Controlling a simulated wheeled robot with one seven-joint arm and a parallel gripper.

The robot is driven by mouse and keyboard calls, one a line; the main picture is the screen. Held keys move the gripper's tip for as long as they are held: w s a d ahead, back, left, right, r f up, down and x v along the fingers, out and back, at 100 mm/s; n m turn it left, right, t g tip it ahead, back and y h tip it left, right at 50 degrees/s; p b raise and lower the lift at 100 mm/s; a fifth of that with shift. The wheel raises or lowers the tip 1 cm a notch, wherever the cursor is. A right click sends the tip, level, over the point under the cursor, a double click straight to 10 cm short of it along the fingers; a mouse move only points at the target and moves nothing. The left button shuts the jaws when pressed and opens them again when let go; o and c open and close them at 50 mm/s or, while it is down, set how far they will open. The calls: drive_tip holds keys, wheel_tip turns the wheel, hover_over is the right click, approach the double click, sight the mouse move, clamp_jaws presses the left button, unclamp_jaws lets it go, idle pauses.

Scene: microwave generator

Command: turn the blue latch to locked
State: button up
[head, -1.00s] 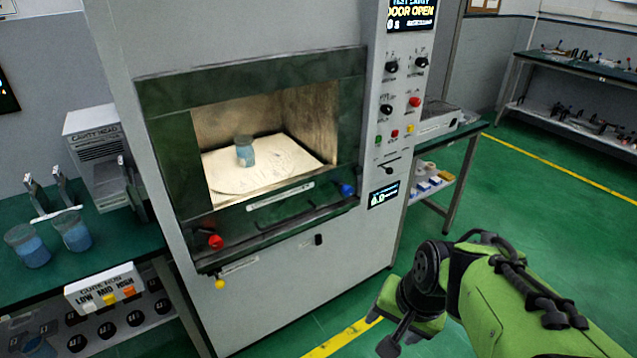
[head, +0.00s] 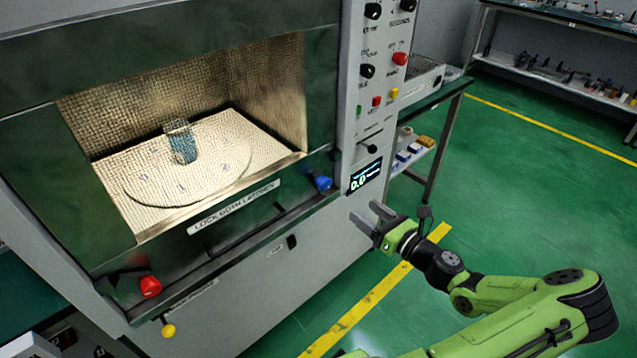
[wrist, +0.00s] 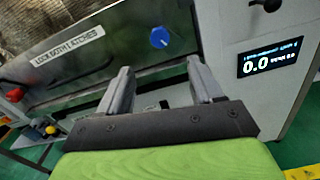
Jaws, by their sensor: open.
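The blue latch (head: 323,183) is a small knob at the right end of the ledge under the open chamber of the grey machine. It also shows in the wrist view (wrist: 160,37), above and between my fingertips, as a round blue knob with a white mark. My gripper (head: 366,214) is open and empty, to the right of the blue latch and a little below it, apart from it. In the wrist view the two grey fingers (wrist: 158,76) point toward the machine front. The red latch (head: 150,287) sits at the ledge's left end.
A beaker with blue contents (head: 181,143) stands on the round plate in the chamber. A label reading "LOCK BOTH LATCHES" (head: 234,207) is on the ledge. A display (head: 366,176) reads 0.0. A yellow knob (head: 168,330) is low left.

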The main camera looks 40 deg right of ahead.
sight(328, 185)
drive_tip(key=w+b, duration=0.1)
drive_tip(key=w, duration=0.6)
drive_tip(key=w+b, duration=0.2)
drive_tip(key=w, duration=0.5)
drive_tip(key=shift+a+f, duration=0.1)
drive_tip(key=shift+a, duration=0.1)
drive_tip(key=c, duration=1.1)
